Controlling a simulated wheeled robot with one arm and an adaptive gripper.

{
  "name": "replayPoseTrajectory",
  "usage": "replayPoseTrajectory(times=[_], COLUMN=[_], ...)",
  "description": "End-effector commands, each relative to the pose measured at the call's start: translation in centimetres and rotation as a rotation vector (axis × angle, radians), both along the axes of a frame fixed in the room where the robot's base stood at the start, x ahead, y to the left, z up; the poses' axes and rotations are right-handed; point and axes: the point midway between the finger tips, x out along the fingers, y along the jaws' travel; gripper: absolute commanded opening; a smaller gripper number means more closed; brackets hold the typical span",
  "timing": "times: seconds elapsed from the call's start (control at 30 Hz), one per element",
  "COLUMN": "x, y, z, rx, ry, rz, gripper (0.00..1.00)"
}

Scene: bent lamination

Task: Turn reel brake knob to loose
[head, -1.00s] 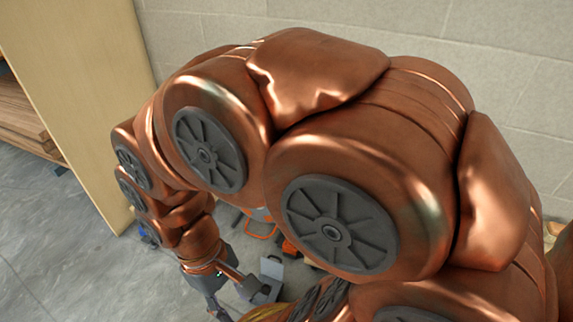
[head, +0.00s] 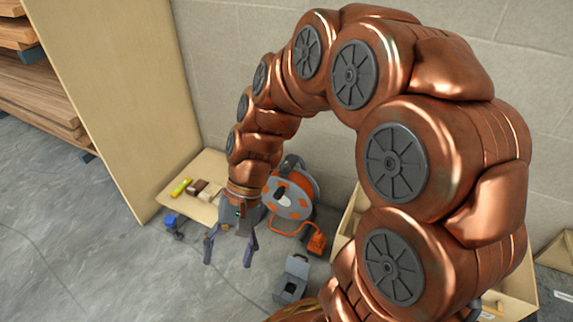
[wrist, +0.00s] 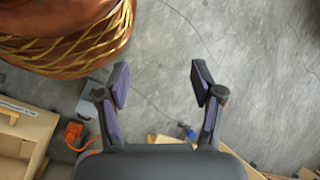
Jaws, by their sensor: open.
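A cable reel (head: 291,193), grey and orange with a dark stand, stands on the floor near the wall in the head view. My arm and gripper partly cover its left side. I cannot make out the brake knob. An orange cable and an orange socket block (head: 315,241) lie at its right; the block also shows in the wrist view (wrist: 74,134). My gripper (head: 229,257) is open and empty, pointing down in front of and left of the reel, apart from it.
A grey open box (head: 291,280) stands in front of the reel. A low board (head: 205,172) with small blocks and a blue item (head: 172,221) lie at left. A wooden crate (head: 349,222) is at right. A tall panel (head: 118,80) stands at left. Floor at front left is clear.

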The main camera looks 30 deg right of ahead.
Motion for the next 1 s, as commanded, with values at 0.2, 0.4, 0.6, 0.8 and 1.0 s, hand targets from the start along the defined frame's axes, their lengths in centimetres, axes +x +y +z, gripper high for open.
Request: replayPoseTrajectory(times=[0.2, 0.4, 0.6, 0.8, 1.0], x=[7.3, 14.1, 20.7, 26.3, 29.9], y=[0.3, -1.5, -5.7, -12.3, -20.8], z=[-0.3, -1.0, -2.6, -5.4, -9.5], rx=[0.160, 0.302, 0.436, 0.558, 0.673], ry=[0.051, 0.107, 0.169, 0.232, 0.296], rz=[-0.260, -0.516, -0.792, -1.082, -1.382], gripper=[0.67, 0.67, 0.67, 0.67, 0.67])
